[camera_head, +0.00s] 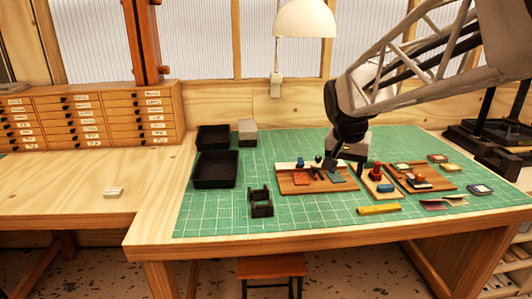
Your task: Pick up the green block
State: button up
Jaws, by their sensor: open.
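My gripper (331,166) reaches down from the upper right over a wooden tray (292,188) on the green cutting mat. It is open, with its small fingertips near the tray's right part. A flat-looking green-teal piece (337,178) lies on the tray just below and right of the fingertips. It may be the green block, but it is too small to be sure of its shape. I see no gap clearly enough to tell whether the gripper touches anything.
A red piece (301,180) and dark tools share the tray. Two more wooden trays (362,183) (441,188) stand to the right. A yellow block (379,209), a dark holder (260,204) and a black bin (216,170) surround them. The mat's front left is clear.

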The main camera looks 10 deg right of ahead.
jog(key=w+d+f+m, duration=0.15)
jog(key=w+d, duration=0.25)
jog(key=w, duration=0.4)
jog(key=w+d+f+m+g+h, duration=0.1)
jog(key=w+d+m, duration=0.15)
jog(key=w, duration=0.45)
jog(key=w+d+f+m, duration=0.1)
jog(key=w+d+m, duration=0.1)
jog(key=w+d, duration=0.45)
jog(key=w+d+f+m, duration=0.2)
jog(key=w+d+f, duration=0.2)
jog(key=w, duration=0.3)
jog(key=w+d+f+m+h, duration=0.1)
jog(key=w+d+f+m, duration=0.1)
jog(key=w+d+f, duration=0.2)
jog(key=w+d+f+m+g, duration=0.1)
jog(key=w+d+f, duration=0.3)
jog(key=w, duration=0.5)
jog(key=shift+w+d+f+m+h, duration=0.15)
jog(key=shift+w+d+m+h, duration=0.25)
jog(key=shift+d, duration=0.05)
jog(key=shift+f, duration=0.15)
jog(key=shift+x, duration=1.2)
jog(key=shift+d+f, duration=0.1)
jog(key=shift+x, duration=2.5)
